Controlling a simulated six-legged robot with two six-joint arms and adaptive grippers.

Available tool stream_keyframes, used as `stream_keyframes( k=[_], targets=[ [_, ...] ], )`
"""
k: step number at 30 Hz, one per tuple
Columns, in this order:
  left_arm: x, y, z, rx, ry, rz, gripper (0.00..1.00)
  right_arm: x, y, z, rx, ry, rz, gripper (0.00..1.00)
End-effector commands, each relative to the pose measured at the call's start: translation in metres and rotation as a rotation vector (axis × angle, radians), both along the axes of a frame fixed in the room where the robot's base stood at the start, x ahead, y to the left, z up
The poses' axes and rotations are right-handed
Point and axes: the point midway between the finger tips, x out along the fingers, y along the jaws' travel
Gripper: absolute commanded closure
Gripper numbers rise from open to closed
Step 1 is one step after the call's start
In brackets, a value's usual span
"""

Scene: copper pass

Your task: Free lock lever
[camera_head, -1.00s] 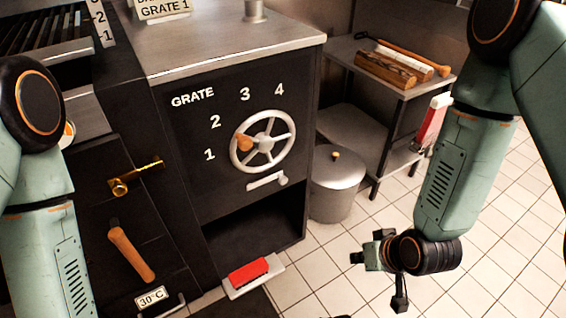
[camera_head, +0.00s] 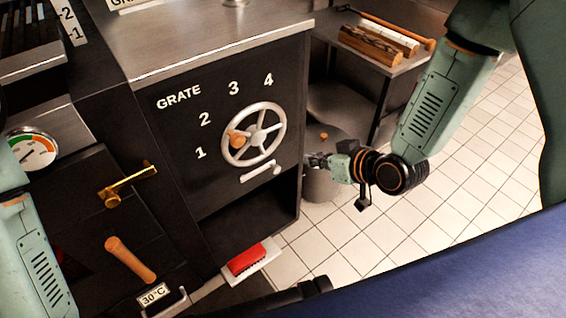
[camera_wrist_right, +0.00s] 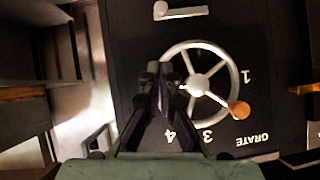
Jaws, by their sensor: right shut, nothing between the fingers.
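The lock lever is a small pale metal bar (camera_head: 260,172) below the grate wheel on the dark front panel; in the right wrist view it shows at the top (camera_wrist_right: 181,12). The spoked grate wheel (camera_head: 282,132) has a wooden knob (camera_head: 236,138) at its left, between the 1 and the 2. My right gripper (camera_head: 312,160) is shut and empty, to the right of the lever and apart from it. In the right wrist view its fingers (camera_wrist_right: 155,100) point toward the panel. My left arm shows at the left edge, but its gripper is out of view.
A grey lidded bin (camera_head: 322,184) stands behind my right gripper. A shelf table (camera_head: 410,66) with logs is at the back right. A brass latch (camera_head: 128,186) and a wooden handle (camera_head: 130,258) are on the left. A red brush (camera_head: 246,259) lies below the opening.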

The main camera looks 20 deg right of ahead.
Motion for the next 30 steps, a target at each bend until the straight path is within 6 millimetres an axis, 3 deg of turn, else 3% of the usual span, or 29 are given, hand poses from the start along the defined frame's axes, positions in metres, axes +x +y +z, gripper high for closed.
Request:
stream_keyframes(
  k=[5, 11, 24, 30],
  targets=[
    [0.001, 0.000, -0.001, 0.000, -0.003, 0.001, 0.49, 0.001, 0.001, -0.002, -0.002, 0.001, 0.001, 1.00],
    [0.001, 0.000, -0.012, 0.000, -0.003, 0.001, 0.49, 0.016, 0.009, -0.015, -0.005, 0.001, 0.006, 1.00],
    [0.002, 0.000, -0.047, 0.000, -0.003, 0.001, 0.49, 0.079, 0.041, -0.061, -0.004, 0.001, 0.006, 1.00],
    [0.002, 0.001, -0.061, 0.000, -0.002, 0.001, 0.49, 0.082, 0.046, -0.086, -0.002, 0.003, 0.003, 1.00]
  ],
)
